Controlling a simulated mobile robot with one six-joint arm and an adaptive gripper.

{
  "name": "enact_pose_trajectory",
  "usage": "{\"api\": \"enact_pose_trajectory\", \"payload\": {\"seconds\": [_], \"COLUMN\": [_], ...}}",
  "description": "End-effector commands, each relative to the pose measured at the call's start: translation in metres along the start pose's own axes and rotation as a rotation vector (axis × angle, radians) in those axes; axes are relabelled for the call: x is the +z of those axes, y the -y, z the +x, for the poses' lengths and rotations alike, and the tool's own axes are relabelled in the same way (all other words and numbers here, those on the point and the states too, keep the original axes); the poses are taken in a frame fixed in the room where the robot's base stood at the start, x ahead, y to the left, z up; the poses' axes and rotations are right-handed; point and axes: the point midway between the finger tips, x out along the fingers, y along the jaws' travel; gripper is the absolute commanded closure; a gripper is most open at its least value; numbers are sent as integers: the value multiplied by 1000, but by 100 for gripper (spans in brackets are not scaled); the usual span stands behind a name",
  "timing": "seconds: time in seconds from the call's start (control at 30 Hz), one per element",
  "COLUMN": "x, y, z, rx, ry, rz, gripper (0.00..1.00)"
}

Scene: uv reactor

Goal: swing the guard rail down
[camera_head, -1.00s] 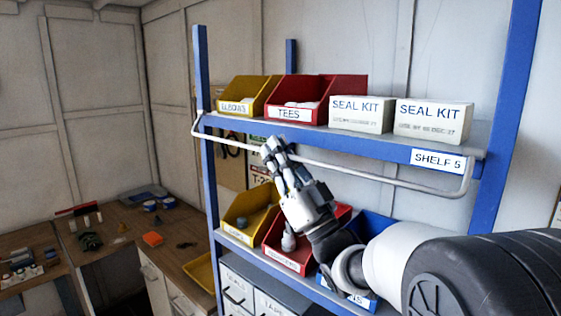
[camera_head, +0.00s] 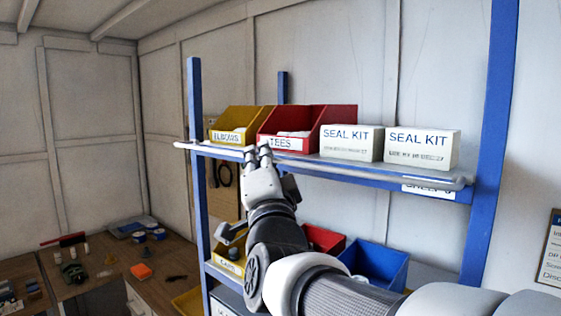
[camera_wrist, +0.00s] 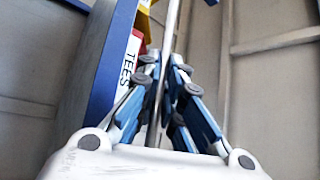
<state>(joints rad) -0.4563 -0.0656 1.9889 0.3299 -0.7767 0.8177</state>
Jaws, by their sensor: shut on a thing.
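The guard rail (camera_head: 370,175) is a thin pale bar across the front of the upper shelf. In the head view it sits about level with the shelf edge and partly covers the shelf label (camera_head: 428,190). My gripper (camera_head: 258,150) is on the rail left of its middle, below the red TEES bin. In the wrist view the rail (camera_wrist: 172,40) runs between the blue fingers of my gripper (camera_wrist: 165,85), which are shut on it. My gripper and arm hide part of the lower shelf.
The upper shelf holds a yellow ELBOWS bin (camera_head: 232,136), a red TEES bin (camera_head: 290,143) and two white SEAL KIT boxes (camera_head: 352,143). A blue bin (camera_head: 385,262) and others stand below. Blue posts (camera_head: 492,130) flank the rack. A workbench (camera_head: 100,275) stands at the left.

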Motion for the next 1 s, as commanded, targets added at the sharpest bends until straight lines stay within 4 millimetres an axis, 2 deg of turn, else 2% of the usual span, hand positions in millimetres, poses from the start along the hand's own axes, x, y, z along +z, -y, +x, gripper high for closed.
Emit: {"api": "enact_pose_trajectory", "payload": {"seconds": [0.03, 0.27, 1.0], "x": [-2, -6, -8], "y": [8, 14, 13], "z": [2, 6, 8], "rx": [17, 106, 164], "ry": [0, -1, -3], "rz": [24, 112, 166], "gripper": [100, 100, 100]}}
